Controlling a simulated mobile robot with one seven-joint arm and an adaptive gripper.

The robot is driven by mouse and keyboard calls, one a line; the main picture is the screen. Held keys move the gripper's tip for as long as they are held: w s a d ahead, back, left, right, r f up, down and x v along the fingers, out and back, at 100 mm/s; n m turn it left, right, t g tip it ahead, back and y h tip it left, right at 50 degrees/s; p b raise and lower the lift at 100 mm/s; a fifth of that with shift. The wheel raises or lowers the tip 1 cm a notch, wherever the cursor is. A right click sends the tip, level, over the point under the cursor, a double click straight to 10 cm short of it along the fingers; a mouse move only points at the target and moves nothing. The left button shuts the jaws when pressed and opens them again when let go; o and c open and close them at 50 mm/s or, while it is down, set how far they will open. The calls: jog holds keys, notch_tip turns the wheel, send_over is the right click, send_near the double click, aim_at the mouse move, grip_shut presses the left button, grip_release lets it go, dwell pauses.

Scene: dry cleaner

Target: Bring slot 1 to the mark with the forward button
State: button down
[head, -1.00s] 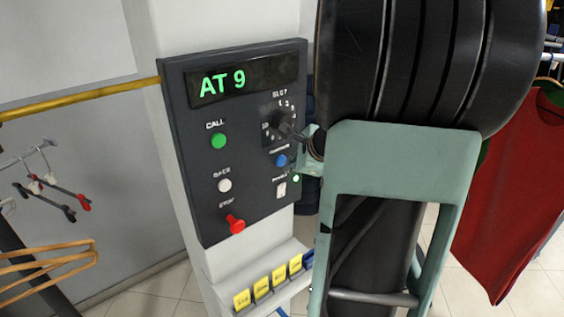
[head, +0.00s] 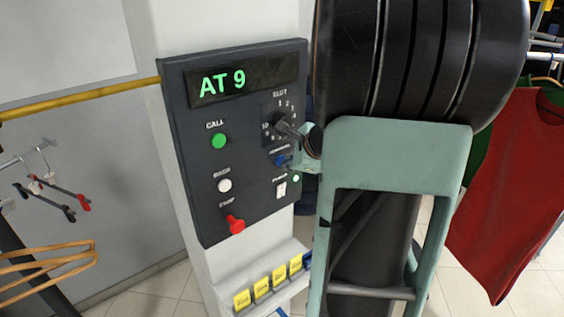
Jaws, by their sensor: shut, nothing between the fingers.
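The dark control panel (head: 205,165) is on a white post, and its display (head: 242,80) reads "AT 9" in green. The blue forward button (head: 281,160) is at the panel's right, below the slot dial (head: 270,122); its label is too blurred to read fully. My gripper (head: 284,127) shows only as a dark, narrow tip in front of the dial, just above the blue button. It is shut and empty. I cannot tell whether the tip touches the panel. My arm hides what lies right of the panel.
The panel also has a green call button (head: 219,141), a white back button (head: 224,186), a red stop knob (head: 236,224) and a power switch (head: 282,189). Yellow tags (head: 262,289) stand on a ledge below. A yellow rail (head: 80,100) and hangers (head: 45,262) are left; a red garment (head: 515,190) hangs right.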

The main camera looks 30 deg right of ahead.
jog(key=shift+w, duration=0.25)
dwell(0.5)
jog(key=shift+s+b, duration=0.3)
jog(key=shift+s, duration=0.55)
jog(key=shift+s+d+b, duration=0.2)
jog(key=shift+s+b, duration=0.45)
jog(key=shift+s, duration=1.85)
